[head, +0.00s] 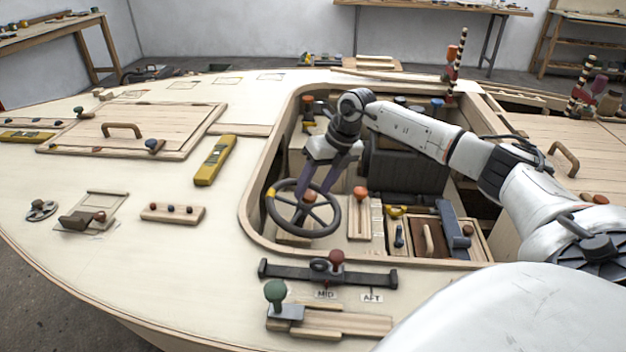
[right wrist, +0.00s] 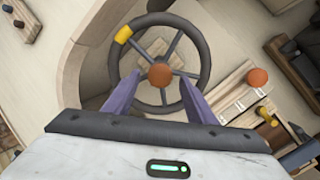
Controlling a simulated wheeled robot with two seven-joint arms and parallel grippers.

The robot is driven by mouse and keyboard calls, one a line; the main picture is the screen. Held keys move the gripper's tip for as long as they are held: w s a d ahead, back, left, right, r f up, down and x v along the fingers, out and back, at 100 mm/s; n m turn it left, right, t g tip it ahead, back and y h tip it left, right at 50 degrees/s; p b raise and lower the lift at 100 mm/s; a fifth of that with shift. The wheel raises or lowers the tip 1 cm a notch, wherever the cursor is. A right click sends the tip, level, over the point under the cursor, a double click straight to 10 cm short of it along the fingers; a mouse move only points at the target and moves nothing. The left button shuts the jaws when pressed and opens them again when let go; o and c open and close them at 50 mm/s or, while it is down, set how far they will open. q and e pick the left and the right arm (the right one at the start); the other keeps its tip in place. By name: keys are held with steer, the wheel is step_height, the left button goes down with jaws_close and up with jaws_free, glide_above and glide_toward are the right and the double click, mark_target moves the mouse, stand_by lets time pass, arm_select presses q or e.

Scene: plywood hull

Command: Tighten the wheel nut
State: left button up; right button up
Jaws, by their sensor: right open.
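The steering wheel (head: 335,216) is dark, with several spokes and a yellow mark on its rim. It stands in the recessed cockpit and also shows in the right wrist view (right wrist: 205,65). The wheel nut, a round brown knob (right wrist: 160,75), is at the hub. My right gripper (head: 312,196) is open and points down at the hub. In the right wrist view its purple fingers (right wrist: 159,80) stand on either side of the nut, with visible gaps. Their height relative to it is hard to tell. My left gripper is not in view.
An orange-topped knob (head: 361,193) stands right of the wheel. The cockpit rim (head: 247,205) curves close on the left. In front is a dark bar with a red knob (head: 337,257) and a green-knobbed slider (head: 276,291). A yellow level (head: 215,160) lies on the deck.

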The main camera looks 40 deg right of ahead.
steer(key=v, duration=0.9)
steer(key=shift+r, duration=0.1)
